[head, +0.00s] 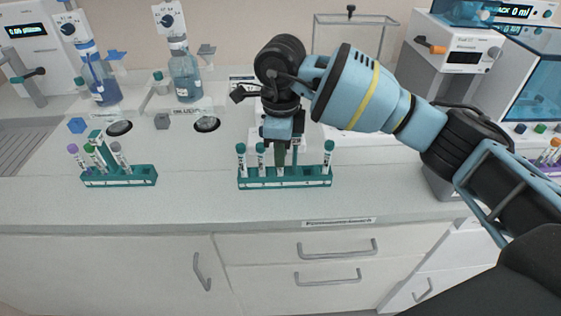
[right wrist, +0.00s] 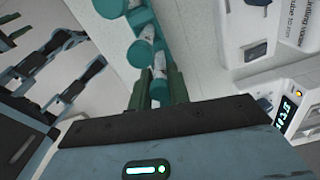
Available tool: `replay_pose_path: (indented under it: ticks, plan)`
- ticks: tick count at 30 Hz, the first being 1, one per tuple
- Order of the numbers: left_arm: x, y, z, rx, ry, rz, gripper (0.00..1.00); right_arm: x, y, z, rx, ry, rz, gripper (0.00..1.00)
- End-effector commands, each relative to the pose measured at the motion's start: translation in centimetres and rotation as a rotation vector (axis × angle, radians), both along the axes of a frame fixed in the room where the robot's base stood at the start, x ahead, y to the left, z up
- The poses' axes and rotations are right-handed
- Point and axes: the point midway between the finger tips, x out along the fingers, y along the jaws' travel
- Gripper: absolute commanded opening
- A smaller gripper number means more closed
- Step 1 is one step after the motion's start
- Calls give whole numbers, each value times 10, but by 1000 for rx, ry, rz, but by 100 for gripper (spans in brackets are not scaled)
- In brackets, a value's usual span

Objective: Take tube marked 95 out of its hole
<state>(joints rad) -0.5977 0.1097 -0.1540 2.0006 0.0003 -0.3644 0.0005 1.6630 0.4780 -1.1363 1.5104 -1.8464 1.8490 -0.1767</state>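My right gripper (head: 284,158) points down over the middle green rack (head: 285,183). In the right wrist view, its two green fingers (right wrist: 160,85) stand on either side of a teal-capped tube (right wrist: 158,93). I cannot tell whether they press on it. Other teal-capped tubes stand in the same rack: two at the left (head: 241,158) (head: 260,158) and one at the right end (head: 328,158). The number marks are too small to read, so I cannot tell which tube is marked 95. My left gripper is not in view.
A second green rack (head: 120,181) at the left holds tubes with purple, green and grey caps. Bottles with blue liquid (head: 185,80) stand behind on the counter (head: 200,205). A white device (head: 452,50) stands at the right. The counter between the two racks is clear.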

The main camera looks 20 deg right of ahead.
Motion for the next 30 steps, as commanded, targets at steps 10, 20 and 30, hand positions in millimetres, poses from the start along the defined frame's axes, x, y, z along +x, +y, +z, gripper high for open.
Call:
replay_pose_path:
  ticks: [10, 20, 30]
  plan:
    - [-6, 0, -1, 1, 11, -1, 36, 0, 0, 1, 0, 0, 0, 5]
    - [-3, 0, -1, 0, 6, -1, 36, 1, 0, 23, 0, -4, 0, 5]
    - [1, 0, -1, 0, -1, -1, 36, 1, 1, 83, 0, -4, 0, 5]
